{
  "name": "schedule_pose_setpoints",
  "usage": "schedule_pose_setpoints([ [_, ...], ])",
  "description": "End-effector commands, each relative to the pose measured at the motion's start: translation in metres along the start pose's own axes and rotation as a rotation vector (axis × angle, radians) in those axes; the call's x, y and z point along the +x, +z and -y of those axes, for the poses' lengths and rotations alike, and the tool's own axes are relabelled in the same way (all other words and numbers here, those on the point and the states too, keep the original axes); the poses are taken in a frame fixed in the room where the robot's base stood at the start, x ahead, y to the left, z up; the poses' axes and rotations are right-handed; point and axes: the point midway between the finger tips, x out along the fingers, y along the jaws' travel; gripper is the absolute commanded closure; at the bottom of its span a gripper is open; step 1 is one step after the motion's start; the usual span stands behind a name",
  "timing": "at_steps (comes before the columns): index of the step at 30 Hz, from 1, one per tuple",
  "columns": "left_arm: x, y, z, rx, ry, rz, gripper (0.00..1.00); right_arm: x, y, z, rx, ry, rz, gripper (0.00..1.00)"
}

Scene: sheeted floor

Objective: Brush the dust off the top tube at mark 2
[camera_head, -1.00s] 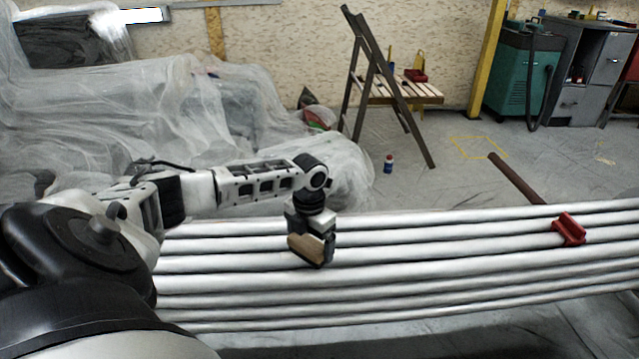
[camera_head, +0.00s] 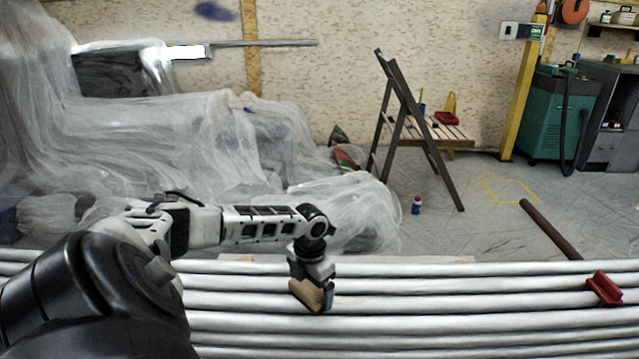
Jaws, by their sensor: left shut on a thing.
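Several long pale tubes (camera_head: 450,302) lie side by side across the lower part of the head view. I cannot make out any mark or dust on them. My left gripper (camera_head: 314,290) points down over the tubes and is shut on a tan, wooden-looking block (camera_head: 306,293), likely the brush. Its underside is hidden, and I cannot tell whether it touches a tube. My right gripper is out of view.
A red clamp-like piece (camera_head: 604,289) sits on the tubes at the right, with a brown bar (camera_head: 550,229) behind it. A folding wooden chair (camera_head: 420,130), a small bottle (camera_head: 416,206) and a plastic-sheeted heap (camera_head: 180,140) stand beyond.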

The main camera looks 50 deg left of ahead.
Motion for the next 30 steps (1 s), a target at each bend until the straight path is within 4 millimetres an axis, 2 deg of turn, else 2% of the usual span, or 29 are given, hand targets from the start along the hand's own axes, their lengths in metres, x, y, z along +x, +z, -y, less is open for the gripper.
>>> schedule_pose_setpoints([
  [3,0.001,-0.012,-0.009,-0.001,0.004,-0.013,0.28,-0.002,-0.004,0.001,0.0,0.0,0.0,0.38],
  [12,-0.001,-0.015,-0.013,0.0,0.002,-0.008,0.28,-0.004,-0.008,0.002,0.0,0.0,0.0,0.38],
  [30,-0.003,0.013,0.013,-0.001,0.0,-0.002,0.28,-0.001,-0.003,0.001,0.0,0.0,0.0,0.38],
])
